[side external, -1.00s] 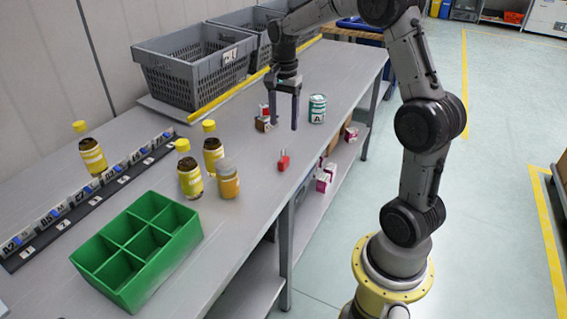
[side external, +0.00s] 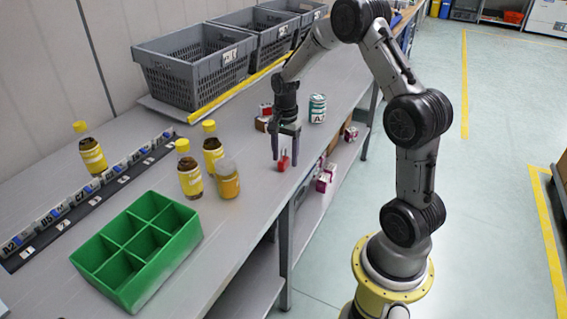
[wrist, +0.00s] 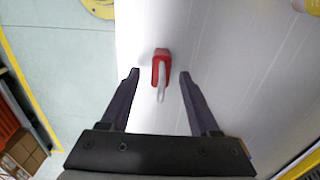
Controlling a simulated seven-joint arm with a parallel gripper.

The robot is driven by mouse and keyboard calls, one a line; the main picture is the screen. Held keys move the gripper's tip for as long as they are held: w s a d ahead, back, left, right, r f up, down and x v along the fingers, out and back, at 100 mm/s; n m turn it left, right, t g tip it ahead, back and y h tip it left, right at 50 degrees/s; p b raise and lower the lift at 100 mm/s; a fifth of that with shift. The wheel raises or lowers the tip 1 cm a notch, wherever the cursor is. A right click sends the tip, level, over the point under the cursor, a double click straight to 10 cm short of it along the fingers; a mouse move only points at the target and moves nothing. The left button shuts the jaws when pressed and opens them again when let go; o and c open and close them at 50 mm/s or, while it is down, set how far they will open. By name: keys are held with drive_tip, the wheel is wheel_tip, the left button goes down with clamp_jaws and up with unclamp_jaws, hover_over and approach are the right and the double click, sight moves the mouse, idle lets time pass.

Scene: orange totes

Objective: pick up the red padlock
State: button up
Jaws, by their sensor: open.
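The red padlock (side external: 283,162) lies on the grey workbench near its front edge. In the wrist view the padlock (wrist: 160,69) shows its red body with a pale shackle pointing toward my gripper. My gripper (side external: 285,160) is open and points down at the padlock. In the wrist view my gripper (wrist: 159,73) has one finger on each side of the padlock, with a gap on both sides. I cannot tell exactly how far the fingertips are above the bench.
A green divided bin (side external: 140,250), several yellow-capped bottles (side external: 189,170) and an orange jar (side external: 227,180) stand to the left. A can (side external: 317,108) stands behind my gripper, and a small box (side external: 263,120) is close to it. Grey crates (side external: 190,70) line the back.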

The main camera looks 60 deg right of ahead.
drive_tip(key=shift+f, duration=0.65)
clamp_jaws()
drive_tip(key=shift+r, duration=0.15)
